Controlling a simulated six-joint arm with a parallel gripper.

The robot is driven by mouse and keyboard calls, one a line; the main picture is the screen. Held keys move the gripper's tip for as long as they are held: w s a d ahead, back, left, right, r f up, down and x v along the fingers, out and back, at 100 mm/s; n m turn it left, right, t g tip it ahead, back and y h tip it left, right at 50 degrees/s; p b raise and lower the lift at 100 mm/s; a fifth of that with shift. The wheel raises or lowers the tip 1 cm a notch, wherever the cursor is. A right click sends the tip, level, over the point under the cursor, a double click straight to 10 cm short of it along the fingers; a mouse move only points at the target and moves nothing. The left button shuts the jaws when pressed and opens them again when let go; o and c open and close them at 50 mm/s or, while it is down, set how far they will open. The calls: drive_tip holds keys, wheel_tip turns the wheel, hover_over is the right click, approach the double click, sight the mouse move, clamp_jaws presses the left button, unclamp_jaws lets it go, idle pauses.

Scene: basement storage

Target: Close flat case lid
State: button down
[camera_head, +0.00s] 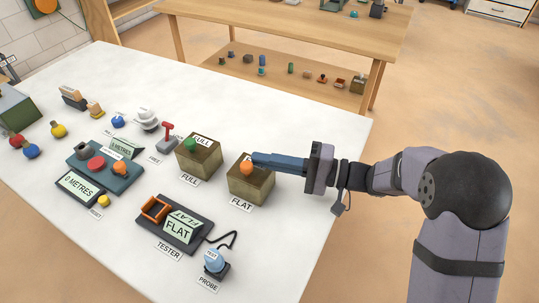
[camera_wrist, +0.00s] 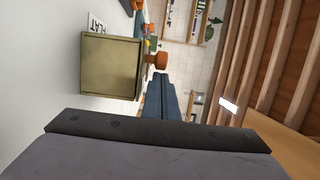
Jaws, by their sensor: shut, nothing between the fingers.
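The flat case (camera_head: 248,188) is an olive box with an orange knob (camera_head: 246,168) on top and a FLAT label (camera_head: 241,203) on the table in front of it. In the wrist view its side (camera_wrist: 110,68) shows, with the orange knob (camera_wrist: 157,61) standing out from its top. No raised lid shows clearly on it. My gripper (camera_head: 255,160) is shut and empty. It reaches in from the right over the case top, with its tips close to the knob. I cannot tell whether they touch it. The fingers also show in the wrist view (camera_wrist: 157,78).
The full case (camera_head: 198,158), with a green knob, stands left of the flat case. A tester (camera_head: 190,241) with a FLAT display and a blue-topped probe (camera_head: 213,260) lie in front. Several instruments and coloured knobs cover the left table. The white table's right edge is clear.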

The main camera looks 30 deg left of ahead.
drive_tip(key=shift+w, duration=0.1)
drive_tip(key=shift+w+b, duration=0.3)
drive_tip(key=shift+w, duration=0.35)
drive_tip(key=w+b+v, duration=0.1)
drive_tip(key=w+v, duration=0.1)
drive_tip(key=v, duration=0.8)
drive_tip(key=shift+w, duration=0.2)
